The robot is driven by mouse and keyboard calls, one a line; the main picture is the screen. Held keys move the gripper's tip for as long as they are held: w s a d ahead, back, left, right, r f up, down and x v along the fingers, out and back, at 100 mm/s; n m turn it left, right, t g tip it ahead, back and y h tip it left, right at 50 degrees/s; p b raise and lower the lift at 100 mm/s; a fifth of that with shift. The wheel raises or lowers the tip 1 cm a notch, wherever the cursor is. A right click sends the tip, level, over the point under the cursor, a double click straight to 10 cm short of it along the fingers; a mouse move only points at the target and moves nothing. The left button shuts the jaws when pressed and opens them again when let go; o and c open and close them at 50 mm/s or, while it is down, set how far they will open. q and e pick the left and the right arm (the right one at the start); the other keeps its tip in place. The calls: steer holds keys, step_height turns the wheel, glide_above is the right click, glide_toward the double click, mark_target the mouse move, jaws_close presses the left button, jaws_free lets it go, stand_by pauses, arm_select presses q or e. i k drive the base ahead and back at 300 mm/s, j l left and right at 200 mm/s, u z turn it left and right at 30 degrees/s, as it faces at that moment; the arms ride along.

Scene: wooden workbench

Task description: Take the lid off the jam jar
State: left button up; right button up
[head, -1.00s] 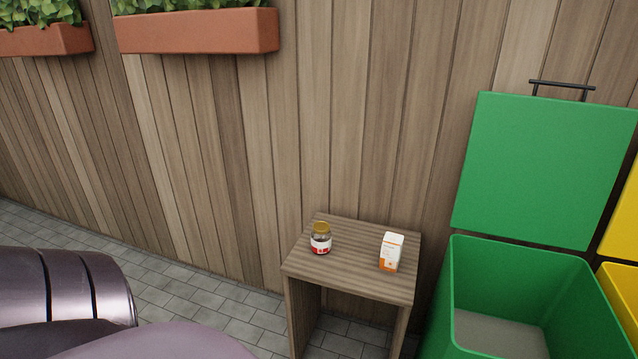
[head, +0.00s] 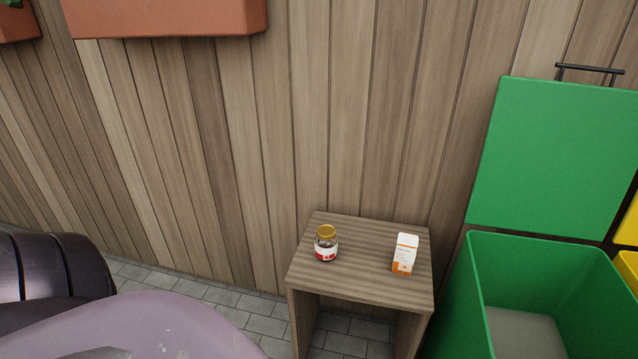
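The jam jar (head: 326,248) stands upright on a small wooden table (head: 360,287), near its left side. It is glass with a red and white label and dark contents. Its gold lid (head: 326,231) sits on top of the jar. Neither of my grippers is in view.
A white and orange carton (head: 404,254) stands on the table to the right of the jar. An open green bin (head: 545,260) stands right of the table, with yellow beside it. A plank wall rises behind. Grey paving (head: 235,308) lies left of the table.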

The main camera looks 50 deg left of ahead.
mark_target(325, 250)
steer(key=j, duration=1.75)
